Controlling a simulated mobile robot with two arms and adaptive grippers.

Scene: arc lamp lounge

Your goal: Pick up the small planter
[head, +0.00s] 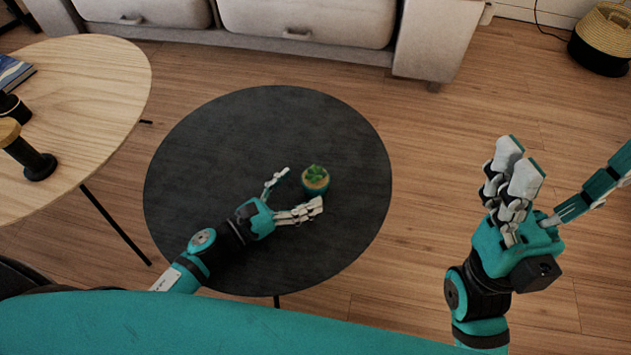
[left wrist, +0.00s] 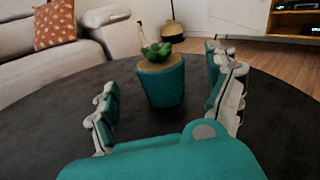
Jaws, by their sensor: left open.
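The small planter (head: 316,180) is a teal pot with a green plant in it. It stands upright on the round dark table (head: 230,130), right of the table's middle. In the left wrist view the planter (left wrist: 162,82) stands ahead, between the two sides of my left gripper. My left gripper (head: 297,193) is open, low over the table, with its fingers pointing at the planter and none seen closed on it. My right gripper (head: 530,190) is raised over the floor right of the table, away from the planter. Its fingers look partly bent, and nothing shows in it.
A round wooden table (head: 90,90) with a book (head: 14,72) and a dark spool-shaped object (head: 32,158) stands at the left. A light sofa (head: 310,25) is behind. A basket (head: 603,38) stands far right. The dark table is otherwise clear.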

